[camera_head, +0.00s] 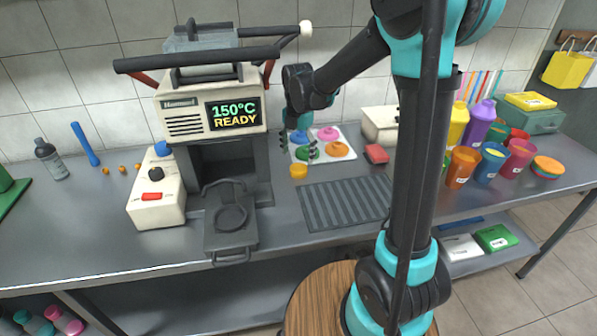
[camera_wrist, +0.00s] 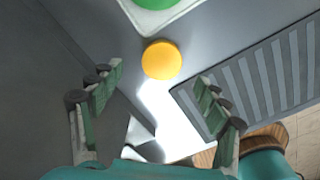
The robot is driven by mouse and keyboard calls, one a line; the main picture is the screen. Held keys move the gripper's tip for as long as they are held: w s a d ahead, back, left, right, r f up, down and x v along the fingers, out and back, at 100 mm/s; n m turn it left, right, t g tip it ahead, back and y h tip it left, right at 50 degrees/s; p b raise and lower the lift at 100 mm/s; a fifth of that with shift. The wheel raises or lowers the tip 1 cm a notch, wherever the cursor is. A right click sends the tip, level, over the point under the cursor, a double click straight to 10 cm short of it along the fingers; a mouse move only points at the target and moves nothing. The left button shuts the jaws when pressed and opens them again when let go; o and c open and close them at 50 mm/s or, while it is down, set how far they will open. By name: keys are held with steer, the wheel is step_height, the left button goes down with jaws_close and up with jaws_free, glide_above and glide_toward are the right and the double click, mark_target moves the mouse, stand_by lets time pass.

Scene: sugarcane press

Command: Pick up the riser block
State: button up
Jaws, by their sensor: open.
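A short yellow-orange round block (camera_head: 298,171), which I take for the riser block, stands on the grey counter between the press and the ribbed dark mat. In the wrist view, this round block (camera_wrist: 161,59) lies a little beyond the fingertips, roughly centred between them. My gripper (camera_head: 300,144) is above the counter by the tray's left edge, behind the block in the head view. In the wrist view my gripper (camera_wrist: 160,80) is open, with nothing between its fingers.
The press (camera_head: 212,110) with its dark plate stands close to the left. A white tray (camera_head: 350,139) of coloured round pieces is behind the block, with a red block (camera_head: 376,153) beside it. The ribbed mat (camera_head: 347,203) lies to the front right.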

mark_target(299, 167)
steer(key=shift+s+d+f, duration=0.1)
steer(key=shift+d+f, duration=0.05)
steer(key=shift+f, duration=2.45)
steer(key=c, duration=1.3)
